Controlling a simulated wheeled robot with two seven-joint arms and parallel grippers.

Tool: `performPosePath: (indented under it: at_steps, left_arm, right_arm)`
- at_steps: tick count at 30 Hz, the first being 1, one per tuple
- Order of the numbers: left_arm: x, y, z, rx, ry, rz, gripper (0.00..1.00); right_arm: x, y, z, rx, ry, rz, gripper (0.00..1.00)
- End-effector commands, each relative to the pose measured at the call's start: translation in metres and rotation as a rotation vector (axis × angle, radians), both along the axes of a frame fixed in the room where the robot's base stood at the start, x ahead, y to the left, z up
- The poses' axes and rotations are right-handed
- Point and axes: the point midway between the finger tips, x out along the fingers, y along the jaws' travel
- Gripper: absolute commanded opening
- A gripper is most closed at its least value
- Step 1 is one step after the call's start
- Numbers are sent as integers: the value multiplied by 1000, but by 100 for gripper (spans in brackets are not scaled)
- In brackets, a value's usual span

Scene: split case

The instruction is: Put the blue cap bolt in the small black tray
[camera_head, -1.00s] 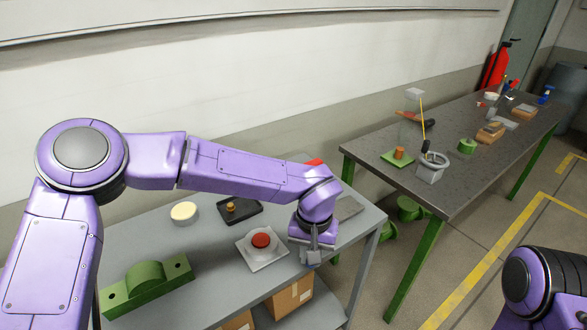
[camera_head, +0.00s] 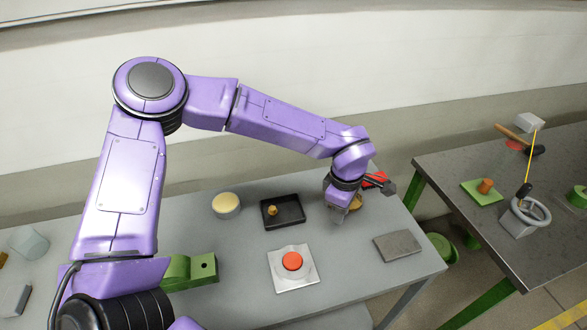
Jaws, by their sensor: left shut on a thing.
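The small black tray (camera_head: 297,220) lies on the near grey table, with a small brass-coloured piece (camera_head: 272,210) in its left part. My left gripper (camera_head: 338,206) is just right of the tray, pointing down. It is shut, and a brass-coloured thing (camera_head: 355,203) shows at its right side, partly hidden by the gripper. I cannot tell whether this thing is the bolt, as no blue cap shows on it. My right gripper is not in view.
A red button on a pale plate (camera_head: 281,281) stands in front of the tray. A cream-topped round container (camera_head: 227,206) is to its left, a grey block (camera_head: 398,246) to the right. A red and dark tool (camera_head: 380,182) lies behind my gripper. A second table (camera_head: 470,230) stands right.

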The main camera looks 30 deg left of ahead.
Motion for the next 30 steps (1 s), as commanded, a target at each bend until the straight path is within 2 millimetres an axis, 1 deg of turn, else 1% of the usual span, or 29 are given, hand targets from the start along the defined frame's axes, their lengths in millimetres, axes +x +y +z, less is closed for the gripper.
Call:
performPosePath:
  at_steps: [1, 4, 7, 8, 9, 11, 12, 15, 18, 21, 23, 26, 30]
  left_arm:
    - [7, 13, 7, -4, 5, 170, 0]
    - [20, 38, 7, -10, 15, 553, 0]
    - [26, 64, 8, -14, 22, 935, 0]
    - [27, 71, 9, -16, 23, 1049, 0]
    - [28, 81, 9, -17, 25, 1202, 0]
    - [29, 96, 11, -19, 27, 1429, 0]
    - [28, 106, 11, -20, 28, 1577, 0]
    - [26, 126, 12, -21, 28, 1912, 0]
    - [24, 141, 12, -20, 28, 2169, 0]
    - [23, 149, 10, -20, 27, 2330, 0]
    - [22, 152, 9, -19, 27, 2379, 0]
    - [22, 153, 5, -19, 27, 2404, 0]
    - [22, 153, -7, -19, 27, 2402, 0]
  right_arm:
    - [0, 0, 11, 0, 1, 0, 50]
    - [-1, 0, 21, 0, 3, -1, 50]
    - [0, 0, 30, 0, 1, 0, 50]
    - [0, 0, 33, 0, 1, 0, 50]
    - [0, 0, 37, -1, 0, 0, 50]
    - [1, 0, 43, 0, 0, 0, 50]
    - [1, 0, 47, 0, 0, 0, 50]
    - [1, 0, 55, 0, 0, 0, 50]
    - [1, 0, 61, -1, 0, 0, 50]
    - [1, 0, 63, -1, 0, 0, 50]
    - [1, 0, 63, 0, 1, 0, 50]
    - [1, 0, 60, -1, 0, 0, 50]
    - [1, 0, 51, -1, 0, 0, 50]
